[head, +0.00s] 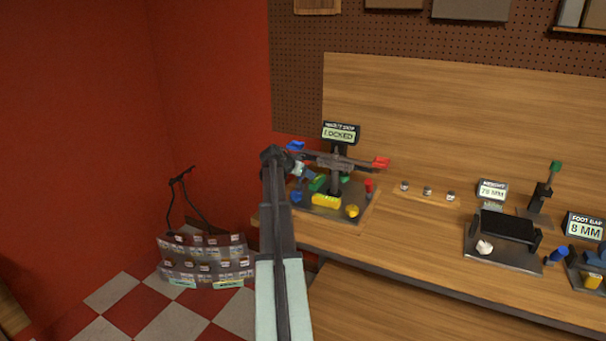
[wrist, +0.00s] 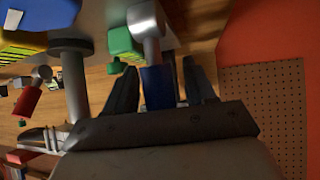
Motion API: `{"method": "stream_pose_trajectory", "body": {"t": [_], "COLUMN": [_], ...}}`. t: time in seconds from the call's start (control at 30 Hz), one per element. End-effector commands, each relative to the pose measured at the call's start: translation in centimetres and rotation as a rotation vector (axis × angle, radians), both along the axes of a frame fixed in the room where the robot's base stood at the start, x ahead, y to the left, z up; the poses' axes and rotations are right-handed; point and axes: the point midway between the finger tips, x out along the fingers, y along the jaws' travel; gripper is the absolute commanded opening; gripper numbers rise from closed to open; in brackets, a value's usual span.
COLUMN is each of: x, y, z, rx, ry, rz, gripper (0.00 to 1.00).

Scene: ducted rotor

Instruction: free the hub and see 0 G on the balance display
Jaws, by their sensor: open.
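The rotor stand (head: 350,214) is at the left of the bench. Its display (head: 339,134) reads LOCKED. The grey hub (head: 336,161) sits on a post, with a blue-tipped arm end (head: 296,146) and a red-tipped arm end (head: 381,162). Yellow, green, red and blue parts sit on the base. My gripper is at the stand's left side, partly hidden behind my arm in the head view. In the wrist view my gripper (wrist: 160,84) is open, with a blue grip (wrist: 158,90) on a silver cylinder (wrist: 144,20) between its fingers. I cannot tell whether they touch.
Several small weights (head: 428,191) stand right of the stand. Further right are a black fixture (head: 505,228) with a 78 MM-like display, a green-topped lever (head: 555,168) and an 8 MM display (head: 584,227). A rack (head: 205,262) stands on the floor left. The red wall is close left.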

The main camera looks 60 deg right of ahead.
Motion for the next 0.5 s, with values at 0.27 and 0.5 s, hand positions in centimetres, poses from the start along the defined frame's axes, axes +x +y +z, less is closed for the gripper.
{"method": "stream_pose_trajectory", "body": {"t": [0.27, 0.5], "x": [0.3, 1.1], "y": [1.8, 5.5], "z": [1.4, 4.2], "rx": [-0.001, -0.002], "ry": [-0.001, -0.002], "rz": [0.000, 0.001], "gripper": [0.55, 0.55]}}
